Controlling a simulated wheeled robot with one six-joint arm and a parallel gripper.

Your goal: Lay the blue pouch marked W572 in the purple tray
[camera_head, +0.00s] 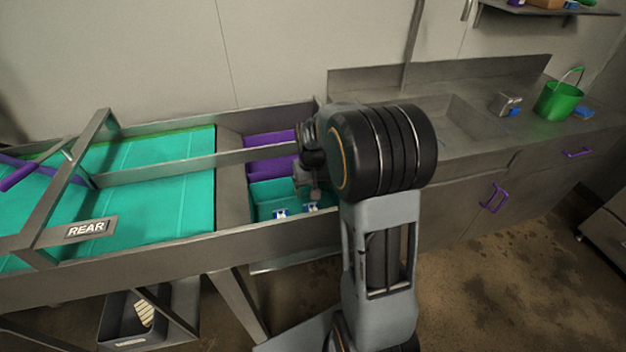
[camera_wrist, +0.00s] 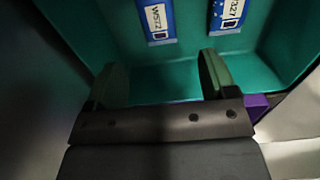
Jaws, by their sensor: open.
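The blue pouch marked W572 (camera_wrist: 157,20) lies in the teal tray (camera_wrist: 185,62), with its white label showing in the wrist view. It seems to be the left one of two small blue-and-white pouches (camera_head: 281,214) in the head view. My gripper (camera_wrist: 165,75) is open and empty, its two green fingers apart, just below the W572 pouch in the wrist picture and not touching it. The purple tray (camera_head: 270,167) sits behind the teal tray in the head view, partly hidden by my arm.
A second blue pouch, its label ending in 327 (camera_wrist: 227,14), lies right of W572. A green bucket (camera_head: 559,100) stands on the counter at right.

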